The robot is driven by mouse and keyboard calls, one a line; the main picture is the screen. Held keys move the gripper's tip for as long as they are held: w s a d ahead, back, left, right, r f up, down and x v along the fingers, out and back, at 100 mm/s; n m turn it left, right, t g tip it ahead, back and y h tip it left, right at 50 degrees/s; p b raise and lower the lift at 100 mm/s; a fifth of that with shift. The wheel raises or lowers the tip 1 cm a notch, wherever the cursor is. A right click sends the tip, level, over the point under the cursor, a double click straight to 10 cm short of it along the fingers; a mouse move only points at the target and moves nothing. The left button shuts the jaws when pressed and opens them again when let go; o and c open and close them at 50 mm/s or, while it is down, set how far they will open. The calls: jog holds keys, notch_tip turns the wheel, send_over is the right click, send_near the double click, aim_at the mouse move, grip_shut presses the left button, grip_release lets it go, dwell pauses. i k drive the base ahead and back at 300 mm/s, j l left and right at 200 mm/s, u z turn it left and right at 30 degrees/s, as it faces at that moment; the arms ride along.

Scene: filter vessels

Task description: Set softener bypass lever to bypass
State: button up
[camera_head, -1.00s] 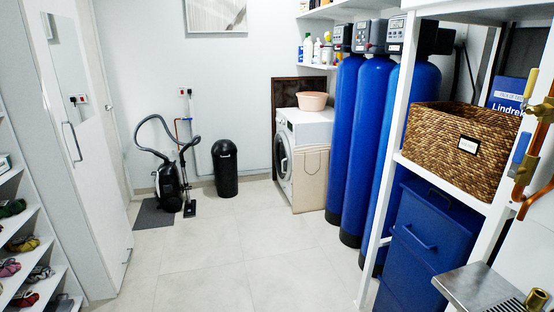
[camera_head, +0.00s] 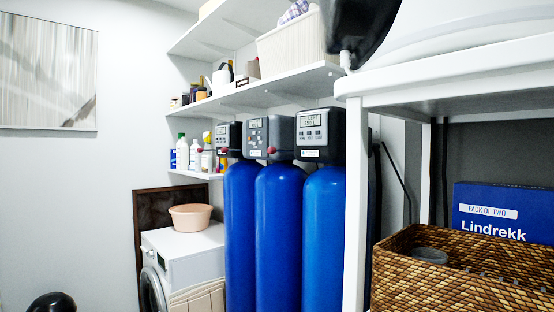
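Three tall blue filter vessels stand side by side: left (camera_head: 240,240), middle (camera_head: 278,240) and right (camera_head: 323,240). Each has a dark control head with a display: left (camera_head: 228,137), middle (camera_head: 258,137) and right (camera_head: 313,130). Small red knobs show beside the left head (camera_head: 222,151) and the middle head (camera_head: 272,150). I cannot tell which vessel is the softener, or whether either knob is its bypass lever.
A white shelf post (camera_head: 355,210) stands just right of the vessels. A wicker basket (camera_head: 460,280) and blue box (camera_head: 505,212) are at right. A washing machine (camera_head: 185,255) with a peach basin (camera_head: 197,217) stands left. Wall shelves (camera_head: 255,95) run above.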

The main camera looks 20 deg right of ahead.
aim_at(271, 150)
jog(key=i+z, duration=0.3)
jog(key=i+j, duration=0.35)
jog(key=i+j+u, duration=0.1)
jog(key=i+j, duration=0.3)
jog(key=i, duration=0.2)
jog(key=i+j, duration=0.3)
jog(key=i, duration=0.15)
jog(key=i+j+u, duration=0.1)
jog(key=i+j, duration=0.25)
jog(key=i, duration=0.15)
jog(key=i+j, duration=0.3)
jog(key=i, duration=0.15)
jog(key=u, duration=0.05)
